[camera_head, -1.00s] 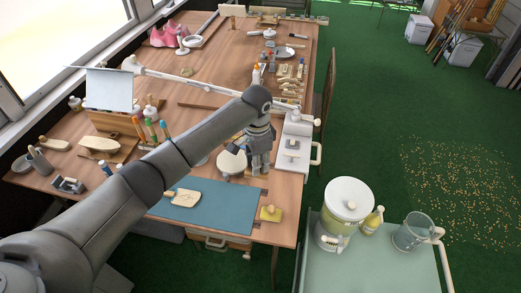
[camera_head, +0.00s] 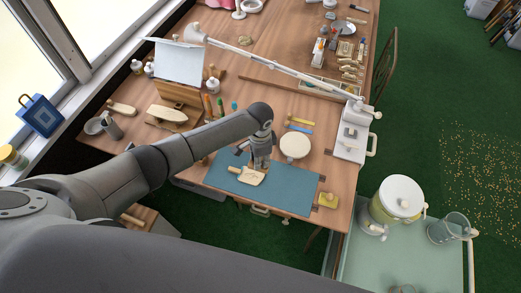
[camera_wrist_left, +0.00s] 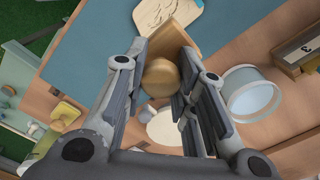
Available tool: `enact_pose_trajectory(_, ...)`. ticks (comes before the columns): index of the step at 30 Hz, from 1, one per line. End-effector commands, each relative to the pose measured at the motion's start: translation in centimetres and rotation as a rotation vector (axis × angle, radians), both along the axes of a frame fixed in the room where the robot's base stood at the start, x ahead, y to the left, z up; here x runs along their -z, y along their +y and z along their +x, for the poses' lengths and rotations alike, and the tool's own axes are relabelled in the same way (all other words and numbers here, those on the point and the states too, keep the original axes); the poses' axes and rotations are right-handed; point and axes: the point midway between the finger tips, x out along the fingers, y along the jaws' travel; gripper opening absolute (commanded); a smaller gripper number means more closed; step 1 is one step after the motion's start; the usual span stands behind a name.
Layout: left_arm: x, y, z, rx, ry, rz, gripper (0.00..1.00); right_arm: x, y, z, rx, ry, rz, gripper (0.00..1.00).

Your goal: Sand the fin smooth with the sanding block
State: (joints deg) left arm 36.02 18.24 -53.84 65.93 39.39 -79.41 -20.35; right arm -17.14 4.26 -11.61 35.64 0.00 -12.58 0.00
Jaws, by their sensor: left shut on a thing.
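The fin (camera_head: 247,176) is a pale, flat wooden piece lying on the blue mat (camera_head: 290,190). Drawn lines show on the fin in the left wrist view (camera_wrist_left: 165,12). My left gripper (camera_head: 260,165) is low over the right part of the fin, pointing down. It is shut on the round wooden knob of the sanding block (camera_wrist_left: 175,38), which shows between the fingers in the left wrist view. The block overlaps the fin's edge there; I cannot tell whether they touch. In the head view the gripper mostly hides the block. My right gripper is not in view.
A yellow block with a knob (camera_head: 327,201) sits at the mat's right end. A round cream disc (camera_head: 295,145) lies behind the mat. A white lamp arm (camera_head: 280,68) spans the bench. A side cart (camera_head: 400,262) with a lidded container (camera_head: 398,200) and a jug (camera_head: 447,228) stands right.

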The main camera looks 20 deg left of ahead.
Motion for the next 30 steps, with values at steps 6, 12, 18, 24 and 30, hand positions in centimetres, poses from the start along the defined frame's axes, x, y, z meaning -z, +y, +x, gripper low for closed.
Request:
enact_pose_trajectory(6,0.1,0.0,0.0,0.0,0.0,0.0,0.06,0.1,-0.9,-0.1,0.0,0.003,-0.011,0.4)
enact_pose_trajectory(12,0.8,0.0,0.0,-0.001,0.001,0.001,0.06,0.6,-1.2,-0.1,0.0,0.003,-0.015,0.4)
enact_pose_trajectory(18,2.4,0.0,0.0,-0.001,0.0,-0.001,0.06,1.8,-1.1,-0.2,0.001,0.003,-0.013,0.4)
enact_pose_trajectory(24,4.0,0.1,0.0,-0.001,0.0,0.0,0.06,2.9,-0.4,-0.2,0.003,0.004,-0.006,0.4)
enact_pose_trajectory(30,4.2,0.2,0.1,0.0,0.0,0.0,0.06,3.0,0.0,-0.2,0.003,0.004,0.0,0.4)
